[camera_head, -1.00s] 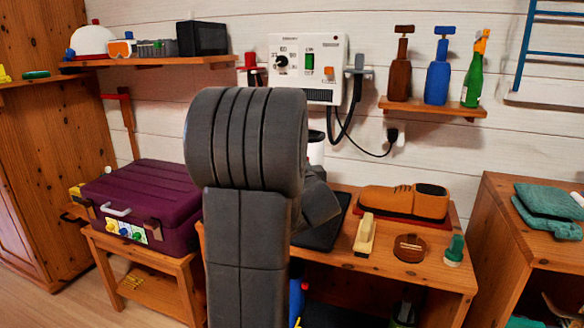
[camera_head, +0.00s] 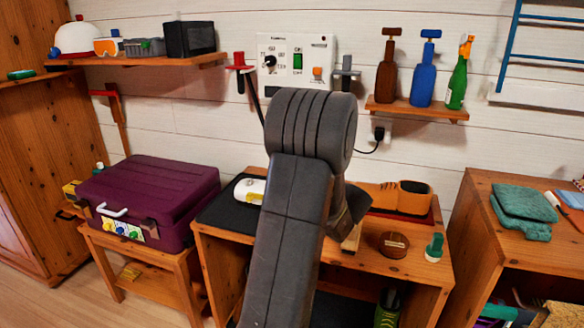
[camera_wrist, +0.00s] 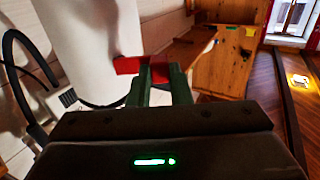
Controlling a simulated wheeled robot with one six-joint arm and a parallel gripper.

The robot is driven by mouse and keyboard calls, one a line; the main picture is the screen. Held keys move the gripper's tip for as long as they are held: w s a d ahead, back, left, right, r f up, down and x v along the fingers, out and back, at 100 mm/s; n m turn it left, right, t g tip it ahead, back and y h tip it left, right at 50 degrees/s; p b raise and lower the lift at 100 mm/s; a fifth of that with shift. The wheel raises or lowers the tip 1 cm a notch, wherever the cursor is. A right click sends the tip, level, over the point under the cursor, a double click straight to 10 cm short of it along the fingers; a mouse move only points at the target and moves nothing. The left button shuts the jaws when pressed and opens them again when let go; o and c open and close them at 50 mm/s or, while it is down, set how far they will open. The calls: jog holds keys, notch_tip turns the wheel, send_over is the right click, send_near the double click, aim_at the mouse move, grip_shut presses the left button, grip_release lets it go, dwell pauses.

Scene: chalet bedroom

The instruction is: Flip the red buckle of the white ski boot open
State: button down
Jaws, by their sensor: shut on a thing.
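The white ski boot fills the upper left of the wrist view as a tall white shaft (camera_wrist: 85,40). In the head view only a low white part with a yellow patch (camera_head: 248,190) shows left of my arm; the rest is hidden behind the arm. The red buckle (camera_wrist: 128,65) stands out from the right side of the white shaft in the wrist view. My gripper (camera_wrist: 161,82), with green fingers, is shut on the red buckle there. The head view hides the gripper behind my arm.
The boot's dark mat (camera_head: 230,215) lies on the wooden bench. A brown shoe (camera_head: 405,195), a round brown tin (camera_head: 393,244) and a green-topped item (camera_head: 434,247) sit to the right. A wall panel (camera_head: 295,60) with hanging cables is behind. A purple case (camera_head: 150,195) stands left.

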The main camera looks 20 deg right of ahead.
dwell(0.4)
jog(key=c, duration=1.3)
grip_release()
jog(key=p+v, duration=0.1)
jog(key=v, duration=1.3)
jog(key=shift+w+d, duration=0.1)
jog(key=shift+w, duration=0.1)
jog(key=b+x, duration=0.1)
jog(key=x, duration=1.2)
jog(key=shift+w+a, duration=0.25)
jog(key=shift+a, duration=0.05)
